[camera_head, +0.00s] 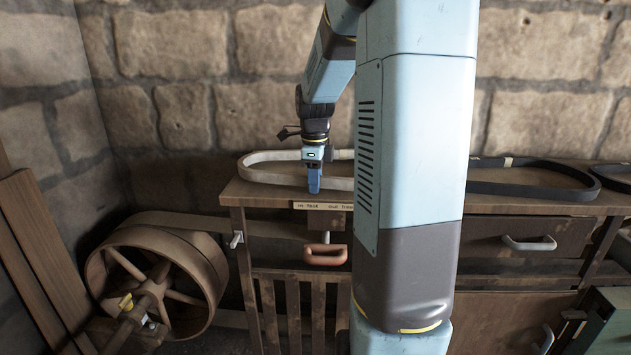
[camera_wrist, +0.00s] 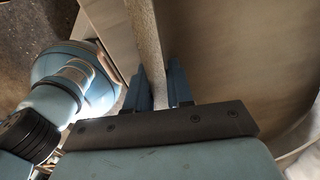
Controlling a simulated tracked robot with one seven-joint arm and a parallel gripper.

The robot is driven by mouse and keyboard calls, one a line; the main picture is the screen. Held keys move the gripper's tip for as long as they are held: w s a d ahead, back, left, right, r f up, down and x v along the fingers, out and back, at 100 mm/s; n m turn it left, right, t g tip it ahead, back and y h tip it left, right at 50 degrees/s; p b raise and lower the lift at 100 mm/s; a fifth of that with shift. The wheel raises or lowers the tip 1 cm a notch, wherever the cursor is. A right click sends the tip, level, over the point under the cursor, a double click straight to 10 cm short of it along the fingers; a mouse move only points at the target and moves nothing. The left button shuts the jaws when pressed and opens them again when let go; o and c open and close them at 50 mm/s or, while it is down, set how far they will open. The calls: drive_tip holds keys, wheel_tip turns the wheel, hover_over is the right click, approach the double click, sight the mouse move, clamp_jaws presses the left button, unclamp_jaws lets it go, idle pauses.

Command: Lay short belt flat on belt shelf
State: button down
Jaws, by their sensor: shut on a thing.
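A pale loop belt, which I take for the short belt (camera_head: 268,178), rests at the left end of the wooden belt shelf (camera_head: 232,192). The loop looks low and wide, on its edge at the shelf top. My gripper (camera_head: 314,188) points down at its near side. In the wrist view the pale belt strip (camera_wrist: 148,38) runs between the two blue fingers of my gripper (camera_wrist: 160,72), and they are shut on it. My arm hides the right end of the belt in the head view.
A dark belt (camera_head: 530,190) lies on the shelf to the right, with another at the far right edge. A large wooden pulley (camera_head: 190,275) with a belt around it stands at lower left. Drawers with handles (camera_head: 528,243) are below the shelf. A stone wall is behind.

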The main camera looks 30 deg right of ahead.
drive_tip(key=c, duration=0.9)
unclamp_jaws()
drive_tip(key=shift+s+f, duration=0.15)
drive_tip(key=shift+f, duration=0.3)
drive_tip(key=shift+r, duration=0.1)
drive_tip(key=shift+w+r, duration=0.15)
drive_tip(key=shift+r, duration=5.2)
drive_tip(key=shift+w+r, duration=0.1)
drive_tip(key=shift+r, duration=5.25)
